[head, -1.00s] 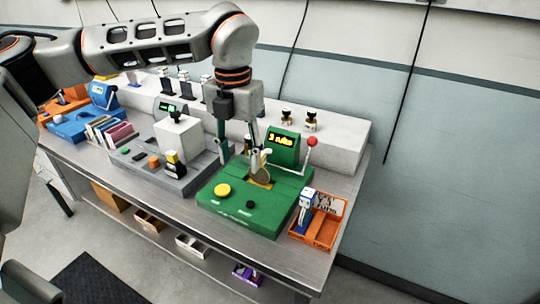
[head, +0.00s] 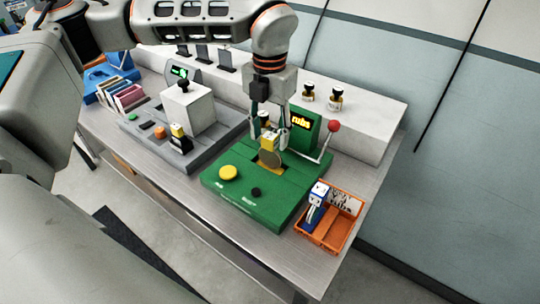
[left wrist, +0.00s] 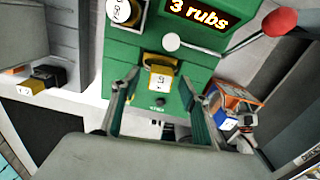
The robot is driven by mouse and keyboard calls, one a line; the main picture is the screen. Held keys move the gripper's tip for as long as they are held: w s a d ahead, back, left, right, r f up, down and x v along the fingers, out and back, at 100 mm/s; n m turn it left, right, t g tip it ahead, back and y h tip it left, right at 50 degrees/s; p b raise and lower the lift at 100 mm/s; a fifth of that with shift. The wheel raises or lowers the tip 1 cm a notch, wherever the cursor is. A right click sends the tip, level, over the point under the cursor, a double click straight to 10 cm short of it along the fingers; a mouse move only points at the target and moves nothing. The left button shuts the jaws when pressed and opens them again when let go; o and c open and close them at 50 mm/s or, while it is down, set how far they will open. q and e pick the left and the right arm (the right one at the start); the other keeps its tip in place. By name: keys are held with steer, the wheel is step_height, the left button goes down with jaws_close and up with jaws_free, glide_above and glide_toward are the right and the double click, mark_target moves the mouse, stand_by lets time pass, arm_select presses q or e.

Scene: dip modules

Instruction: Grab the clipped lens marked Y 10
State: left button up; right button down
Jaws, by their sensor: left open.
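A round tan lens (head: 270,159) stands in the slot of the green machine (head: 232,186). A yellow and white clip (head: 268,141) holds its top. In the left wrist view the clip (left wrist: 160,77) shows a white face with a dark mark that I cannot read surely. My left gripper (head: 272,134) is over the machine, pointing down, its fingers about the clip in the head view. In the left wrist view the gripper (left wrist: 160,92) is open, with the clip ahead between its fingers and no contact visible. My right gripper is not in view.
A lever with a red knob (head: 333,126) rises right of the slot, beside a "rubs" display (head: 302,122). An orange tray (head: 326,244) with a blue and white piece stands at right. A grey machine (head: 145,134) stands left. Two stamp-like pieces (head: 309,92) (head: 336,98) sit behind.

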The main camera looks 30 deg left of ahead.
arm_select(q)
steer(key=shift+f, duration=0.8)
jaws_close()
steer(key=shift+r, duration=0.1)
